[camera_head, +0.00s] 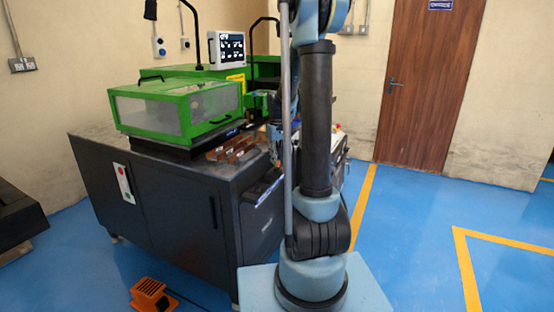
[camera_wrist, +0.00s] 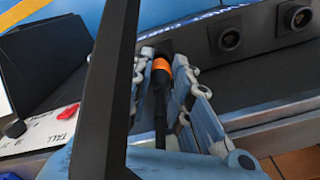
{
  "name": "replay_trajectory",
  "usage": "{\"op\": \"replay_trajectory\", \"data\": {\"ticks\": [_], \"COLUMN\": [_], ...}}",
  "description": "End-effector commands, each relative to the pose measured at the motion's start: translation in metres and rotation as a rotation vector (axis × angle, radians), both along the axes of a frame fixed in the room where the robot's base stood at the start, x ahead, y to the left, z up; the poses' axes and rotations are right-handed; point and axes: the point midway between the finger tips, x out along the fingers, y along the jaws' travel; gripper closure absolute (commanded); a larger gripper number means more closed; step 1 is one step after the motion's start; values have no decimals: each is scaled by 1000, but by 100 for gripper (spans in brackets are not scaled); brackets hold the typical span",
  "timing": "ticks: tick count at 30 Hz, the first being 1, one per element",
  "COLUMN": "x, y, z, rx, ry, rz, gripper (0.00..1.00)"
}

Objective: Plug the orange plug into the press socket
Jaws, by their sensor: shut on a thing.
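In the wrist view my gripper (camera_wrist: 168,72) is shut on the orange plug (camera_wrist: 161,65), a black plug with an orange band. Its dark cable runs back between the fingers. Two round sockets (camera_wrist: 228,38) sit on a dark panel to the right of the plug; the other one (camera_wrist: 298,17) is further right. The plug is apart from both, and I cannot tell which is the press socket. In the head view my gripper is mostly hidden behind my arm, beside the green press (camera_head: 178,108), and the plug cannot be made out.
The press stands on a dark cabinet (camera_head: 165,198). Copper-coloured bars (camera_head: 232,149) lie on its top. An orange foot pedal (camera_head: 151,297) is on the floor in front. A white label plate with a red part (camera_wrist: 63,112) lies left of the gripper. The floor at right is clear.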

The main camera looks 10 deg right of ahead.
Motion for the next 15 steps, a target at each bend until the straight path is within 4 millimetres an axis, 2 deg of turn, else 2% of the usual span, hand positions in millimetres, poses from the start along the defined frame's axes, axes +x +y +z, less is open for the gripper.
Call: {"op": "replay_trajectory", "data": {"ticks": [15], "x": [1], "y": [0], "z": [-11], "rx": [0], "ry": [0], "rz": [0], "gripper": [100]}}
